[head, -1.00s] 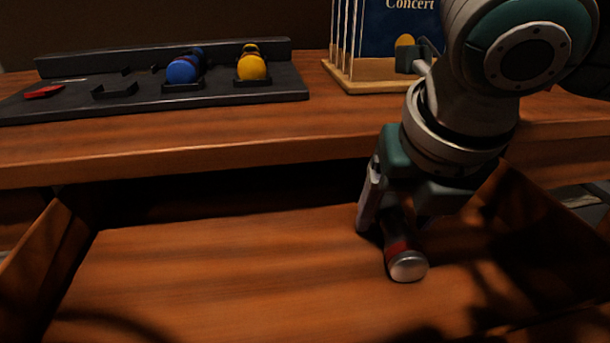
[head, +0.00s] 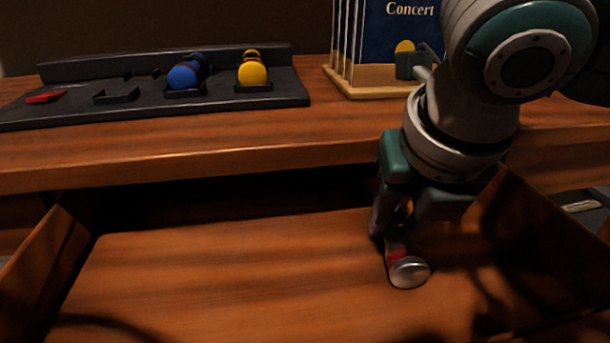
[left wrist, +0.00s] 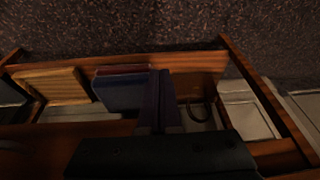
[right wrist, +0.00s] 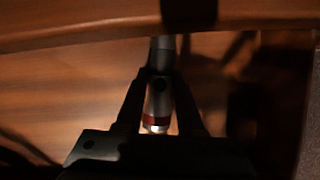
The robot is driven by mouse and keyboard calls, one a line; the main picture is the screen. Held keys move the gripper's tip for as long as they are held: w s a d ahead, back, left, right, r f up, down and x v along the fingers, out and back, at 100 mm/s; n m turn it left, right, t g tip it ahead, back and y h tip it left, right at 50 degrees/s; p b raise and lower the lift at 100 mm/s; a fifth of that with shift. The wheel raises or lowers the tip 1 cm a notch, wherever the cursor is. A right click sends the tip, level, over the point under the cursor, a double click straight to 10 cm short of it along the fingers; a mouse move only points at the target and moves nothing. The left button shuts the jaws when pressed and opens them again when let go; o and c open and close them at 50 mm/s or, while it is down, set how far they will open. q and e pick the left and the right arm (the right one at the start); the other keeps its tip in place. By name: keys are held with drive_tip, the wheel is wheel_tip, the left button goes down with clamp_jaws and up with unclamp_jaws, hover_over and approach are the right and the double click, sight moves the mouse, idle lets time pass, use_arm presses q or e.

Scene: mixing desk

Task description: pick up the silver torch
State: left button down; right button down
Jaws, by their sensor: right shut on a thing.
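The silver torch (head: 409,272) lies in the open drawer, with its round silver end and a red band towards me in the head view. The rest of it is hidden under my right gripper (head: 395,232). In the right wrist view the torch (right wrist: 157,105) runs lengthwise between the two fingers of my right gripper (right wrist: 158,82), which is shut on it. The torch still appears to be at the drawer floor. My left gripper (left wrist: 162,85) shows in its own wrist view, its dark fingers together with nothing seen between them.
The drawer (head: 200,265) is otherwise bare at left. On the desk above stand a dark rack (head: 130,112) with a blue item (head: 183,76), a yellow item (head: 252,73) and a red piece (head: 45,97), and a wooden holder (head: 375,84) with a blue Concert booklet (head: 400,30).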

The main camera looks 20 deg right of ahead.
sight(407, 245)
drive_tip(key=shift+r, duration=0.1)
drive_tip(key=shift+r, duration=0.2)
drive_tip(key=shift+r+p, duration=0.5)
drive_tip(key=shift+p, duration=0.1)
drive_tip(key=s, duration=0.1)
drive_tip(key=s+a+p, duration=0.1)
drive_tip(key=s, duration=0.2)
drive_tip(key=shift+a, duration=0.4)
wheel_tip(407, 245, up, 13)
drive_tip(key=p, duration=0.6)
drive_tip(key=shift+w+r, duration=0.15)
drive_tip(key=shift+r, duration=0.05)
